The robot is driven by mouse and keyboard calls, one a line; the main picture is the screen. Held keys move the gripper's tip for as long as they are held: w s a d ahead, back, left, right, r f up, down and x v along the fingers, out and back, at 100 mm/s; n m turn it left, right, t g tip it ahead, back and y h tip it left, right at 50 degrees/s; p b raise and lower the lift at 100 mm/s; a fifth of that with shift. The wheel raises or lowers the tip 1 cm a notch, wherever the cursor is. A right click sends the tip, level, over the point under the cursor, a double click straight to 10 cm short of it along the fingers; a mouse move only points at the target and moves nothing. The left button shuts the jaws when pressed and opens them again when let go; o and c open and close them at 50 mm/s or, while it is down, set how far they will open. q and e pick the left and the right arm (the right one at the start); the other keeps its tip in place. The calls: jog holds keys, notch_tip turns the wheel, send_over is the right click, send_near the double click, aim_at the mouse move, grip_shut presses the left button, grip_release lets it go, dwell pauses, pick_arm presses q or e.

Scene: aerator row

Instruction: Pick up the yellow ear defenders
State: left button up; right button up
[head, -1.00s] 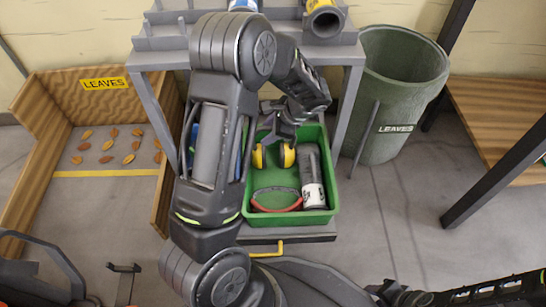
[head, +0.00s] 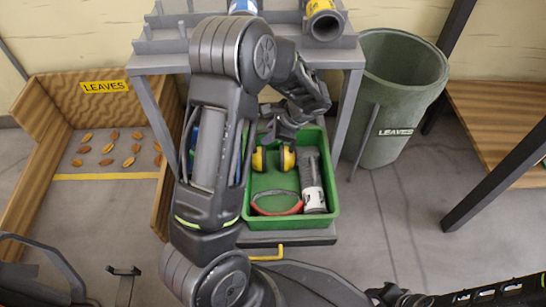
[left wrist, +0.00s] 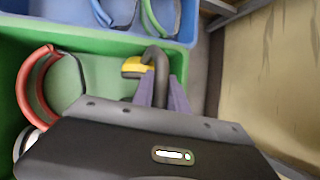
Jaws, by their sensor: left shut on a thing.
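The yellow ear defenders (head: 287,158) are in the far part of a green tray (head: 329,222), with both yellow cups showing below my left gripper (head: 279,130). That gripper is shut on their dark headband. In the left wrist view the band (left wrist: 156,55) passes between the two purple-grey fingers (left wrist: 162,85), with one yellow cup (left wrist: 136,66) beside it. Whether the cups touch the tray floor I cannot tell. My right gripper is not in view.
A grey rack (head: 350,60) stands over the far side. A green leaf bin (head: 395,100) is at right, a wooden leaf bay (head: 45,110) at left.

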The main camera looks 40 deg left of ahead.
pick_arm(q)
grip_shut()
dwell(0.8)
notch_tip(320, 180, up, 7)
jog(key=p, duration=0.4)
jog(key=s+d+p, duration=0.2)
jog(key=s+d, duration=0.9)
jog(key=s, duration=0.2)
jog(key=shift+s+d+p, duration=0.3)
jog(key=shift+s+p, duration=0.05)
jog(key=shift+s, duration=0.05)
dwell(1.2)
